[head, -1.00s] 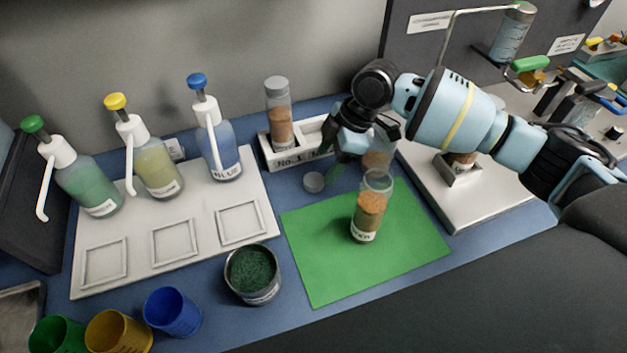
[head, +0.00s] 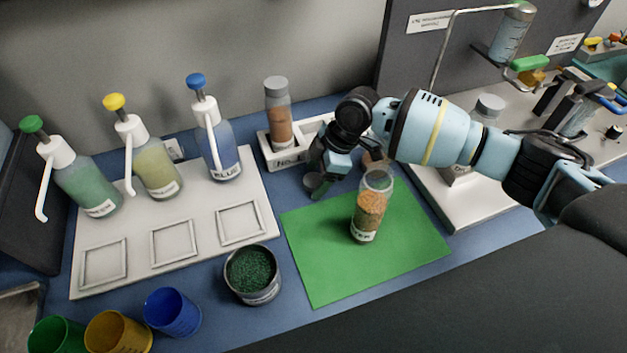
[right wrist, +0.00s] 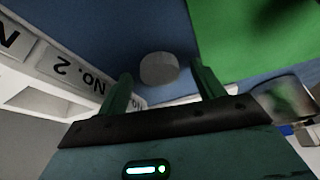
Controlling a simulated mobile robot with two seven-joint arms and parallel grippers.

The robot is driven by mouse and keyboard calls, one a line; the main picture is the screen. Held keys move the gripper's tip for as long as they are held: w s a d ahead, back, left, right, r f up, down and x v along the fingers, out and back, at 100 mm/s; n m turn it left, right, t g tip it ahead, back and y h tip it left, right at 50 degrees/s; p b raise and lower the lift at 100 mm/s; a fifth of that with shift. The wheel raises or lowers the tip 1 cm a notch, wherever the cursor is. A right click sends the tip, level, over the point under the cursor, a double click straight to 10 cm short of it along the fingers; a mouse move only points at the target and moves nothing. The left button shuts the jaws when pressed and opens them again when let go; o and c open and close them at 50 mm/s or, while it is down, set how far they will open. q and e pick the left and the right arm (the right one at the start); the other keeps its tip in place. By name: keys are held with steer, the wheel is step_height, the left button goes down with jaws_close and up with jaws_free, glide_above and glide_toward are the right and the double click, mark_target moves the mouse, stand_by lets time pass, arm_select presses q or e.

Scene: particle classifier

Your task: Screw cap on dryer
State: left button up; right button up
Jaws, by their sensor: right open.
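The uncapped clear bottle (head: 369,208), with orange-brown grains and a white label I take for the dryer's, stands upright on the green mat (head: 310,270). A grey round cap (head: 311,182) lies on the blue table left of the bottle, beyond the mat's edge. My right gripper (head: 322,186) is open and low beside the cap, partly covering it. In the right wrist view the cap (right wrist: 158,70) shows between and just ahead of the two spread fingers, with nothing held. My left gripper is not in view.
A white numbered rack (head: 290,158) with a capped bottle (head: 278,112) stands behind the gripper. Another bottle is mostly hidden behind my right arm. A cup of dark green grains (head: 252,275) stands left of the mat. Pump bottles stand at the left.

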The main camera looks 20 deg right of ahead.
mark_target(317, 179)
steer(key=c, duration=1.1)
steer(key=shift+o, duration=0.2)
step_height(317, 179, up, 10)
